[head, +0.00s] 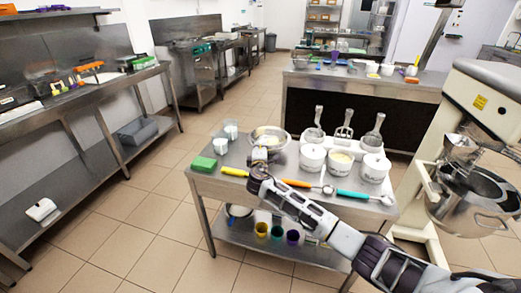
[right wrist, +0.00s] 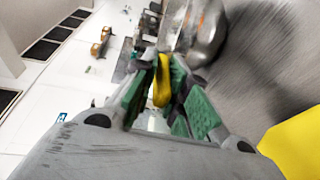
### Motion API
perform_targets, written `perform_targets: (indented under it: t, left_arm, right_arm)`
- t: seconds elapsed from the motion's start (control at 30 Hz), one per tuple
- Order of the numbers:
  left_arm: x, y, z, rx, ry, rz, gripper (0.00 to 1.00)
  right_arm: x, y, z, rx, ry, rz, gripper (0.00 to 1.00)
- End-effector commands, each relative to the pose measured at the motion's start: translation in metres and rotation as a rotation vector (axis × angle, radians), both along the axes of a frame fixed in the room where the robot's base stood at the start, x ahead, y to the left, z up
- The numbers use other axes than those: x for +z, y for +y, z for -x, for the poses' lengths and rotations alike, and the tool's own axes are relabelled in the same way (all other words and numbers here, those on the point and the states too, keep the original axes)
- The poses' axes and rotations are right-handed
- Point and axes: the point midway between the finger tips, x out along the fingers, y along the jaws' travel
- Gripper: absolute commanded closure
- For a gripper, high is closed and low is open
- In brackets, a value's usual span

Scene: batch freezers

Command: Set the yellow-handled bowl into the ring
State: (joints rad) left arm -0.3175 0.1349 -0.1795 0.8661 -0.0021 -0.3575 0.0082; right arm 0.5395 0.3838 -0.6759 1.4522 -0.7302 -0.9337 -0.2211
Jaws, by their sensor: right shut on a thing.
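A shiny metal bowl (head: 281,144) with something pale in it is at the back left of the central steel table. My right gripper (head: 260,157) reaches in from the lower right, just in front of the bowl. In the right wrist view, the green-padded fingers of this gripper (right wrist: 160,90) are shut on a yellow handle (right wrist: 162,82), with the blurred metal bowl (right wrist: 205,30) just beyond. The gripper hides part of the handle in the head view. I cannot make out a separate ring. My left gripper is not in view.
The steel table (head: 222,183) also holds a green block (head: 204,164), white tubs (head: 312,158), upright metal tools (head: 344,126) and tools with yellow (head: 233,172), orange and teal (head: 353,195) handles along its front. A mixer (head: 487,105) with a metal bowl stands at right.

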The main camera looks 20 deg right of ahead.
Motion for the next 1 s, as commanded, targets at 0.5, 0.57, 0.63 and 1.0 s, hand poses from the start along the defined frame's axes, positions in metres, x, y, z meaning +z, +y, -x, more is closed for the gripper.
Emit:
perform_targets:
  t: [0.5, 0.57, 0.63, 1.0]
  left_arm:
    - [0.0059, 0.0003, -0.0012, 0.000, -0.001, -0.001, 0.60]
    - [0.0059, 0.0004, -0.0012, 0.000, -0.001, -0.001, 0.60]
    - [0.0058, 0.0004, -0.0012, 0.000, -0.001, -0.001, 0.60]
    - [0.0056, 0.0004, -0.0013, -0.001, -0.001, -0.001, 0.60]
  right_arm:
    - [0.0051, 0.0008, 0.0005, 0.001, 0.003, -0.002, 1.00]
    - [0.0052, 0.0007, 0.0005, 0.001, 0.002, -0.002, 1.00]
    - [0.0053, 0.0008, 0.0004, 0.001, 0.002, -0.002, 1.00]
    - [0.0053, 0.0007, 0.0004, 0.001, 0.002, -0.002, 1.00]
